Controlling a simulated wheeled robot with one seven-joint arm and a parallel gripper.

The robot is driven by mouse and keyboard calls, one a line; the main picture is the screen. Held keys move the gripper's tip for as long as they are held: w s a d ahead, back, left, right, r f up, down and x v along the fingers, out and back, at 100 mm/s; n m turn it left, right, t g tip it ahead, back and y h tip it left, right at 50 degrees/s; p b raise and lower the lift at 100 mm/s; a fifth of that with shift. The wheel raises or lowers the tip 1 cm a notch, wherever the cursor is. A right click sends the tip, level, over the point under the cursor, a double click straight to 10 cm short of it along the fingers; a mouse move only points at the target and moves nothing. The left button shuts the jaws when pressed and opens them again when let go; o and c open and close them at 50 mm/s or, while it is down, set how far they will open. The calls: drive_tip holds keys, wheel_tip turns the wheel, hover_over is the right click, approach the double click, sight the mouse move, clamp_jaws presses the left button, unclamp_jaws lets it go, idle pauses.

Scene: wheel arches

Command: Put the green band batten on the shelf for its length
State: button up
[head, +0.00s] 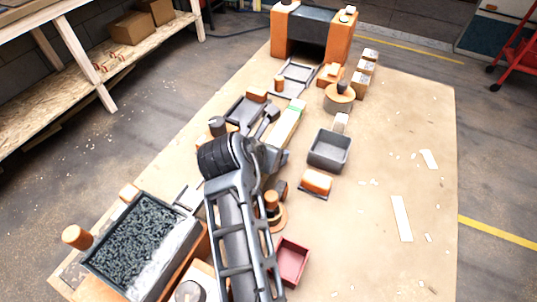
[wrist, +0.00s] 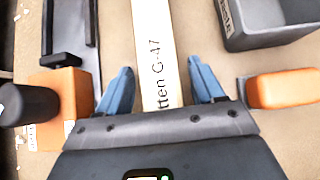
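The green band batten (head: 287,122) is a long pale wooden strip lying on the table, with a green band near its far end. In the head view my arm hides the batten's near end and most of my gripper (head: 274,156). I cannot tell which piece is the shelf for its length.
A grey open bin (head: 329,150) and an orange block (head: 316,182) stand right of the batten. Dark trays (head: 247,110) lie left. A large orange-ended structure (head: 340,38) stands at the far end. A wooden rack (head: 75,72) is at left. The table's right side is mostly clear.

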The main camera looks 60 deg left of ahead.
clamp_jaws()
idle(0.4)
